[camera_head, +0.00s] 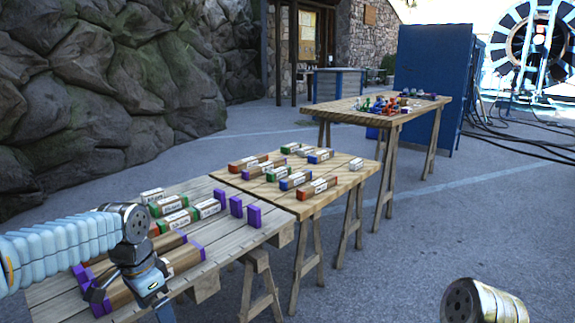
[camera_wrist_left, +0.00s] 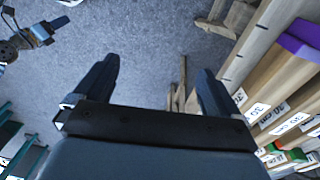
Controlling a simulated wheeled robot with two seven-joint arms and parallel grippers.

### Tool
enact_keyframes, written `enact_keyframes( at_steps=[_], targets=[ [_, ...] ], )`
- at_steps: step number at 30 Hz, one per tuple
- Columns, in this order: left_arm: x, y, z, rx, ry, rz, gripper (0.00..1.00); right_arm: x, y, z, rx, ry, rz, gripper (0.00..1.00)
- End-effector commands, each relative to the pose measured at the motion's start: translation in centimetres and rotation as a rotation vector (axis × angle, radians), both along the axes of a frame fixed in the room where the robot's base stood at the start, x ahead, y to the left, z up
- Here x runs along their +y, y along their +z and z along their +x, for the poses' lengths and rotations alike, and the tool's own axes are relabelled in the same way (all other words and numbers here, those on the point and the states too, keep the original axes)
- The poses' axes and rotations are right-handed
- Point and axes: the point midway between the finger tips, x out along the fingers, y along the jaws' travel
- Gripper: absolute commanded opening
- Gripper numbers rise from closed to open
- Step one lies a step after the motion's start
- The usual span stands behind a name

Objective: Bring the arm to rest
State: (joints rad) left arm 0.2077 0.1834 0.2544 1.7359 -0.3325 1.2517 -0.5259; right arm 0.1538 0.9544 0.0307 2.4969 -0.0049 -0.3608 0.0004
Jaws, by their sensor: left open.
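My left arm comes in from the left in the head view, with its gripper (camera_head: 128,302) hanging over the front left of the near wooden table (camera_head: 235,250). The gripper is open, with its two fingers spread apart.
Long boxes with purple ends (camera_head: 180,262) lie beside my left gripper. Smaller labelled boxes (camera_head: 170,204) lie behind. A second table (camera_head: 335,170) holds several boxes; a farther table (camera_head: 350,112) holds small coloured parts. Open pavement (camera_head: 430,225) lies to the right.

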Motion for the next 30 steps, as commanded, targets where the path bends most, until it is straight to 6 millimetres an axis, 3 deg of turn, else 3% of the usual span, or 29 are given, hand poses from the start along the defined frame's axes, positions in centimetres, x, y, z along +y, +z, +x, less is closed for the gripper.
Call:
enact_keyframes(
  at_steps=[8,11,14,15,19,21,24,30],
  targets=[
    [-4.6,-10.1,1.3,0.017,0.082,-0.118,0.97,0.0,0.0,0.0,0.000,0.000,0.000,0.43],
    [-7.3,-15.5,0.7,0.035,0.151,-0.180,0.97,0.0,0.0,0.0,0.000,0.000,0.000,0.43],
    [-10.8,-22.4,-1.5,0.071,0.268,-0.251,0.97,0.0,0.0,0.0,0.000,0.000,0.000,0.43],
    [-12.1,-25.3,-2.9,0.086,0.331,-0.278,0.97,0.0,0.0,0.0,0.000,0.000,0.000,0.43],
    [-15.3,-32.6,-8.7,0.130,0.547,-0.319,0.97,0.0,0.0,0.0,0.000,0.000,0.000,0.43],
    [-16.0,-35.0,-11.5,0.141,0.645,-0.318,0.97,0.0,0.0,0.0,0.000,0.000,0.000,0.43],
    [-16.4,-36.8,-14.5,0.146,0.741,-0.305,0.97,0.0,0.0,0.0,0.000,0.000,0.000,0.43],
    [-16.4,-37.7,-16.2,0.139,0.805,-0.295,0.97,0.0,0.0,0.0,0.000,0.000,0.000,0.43]
  ],
)
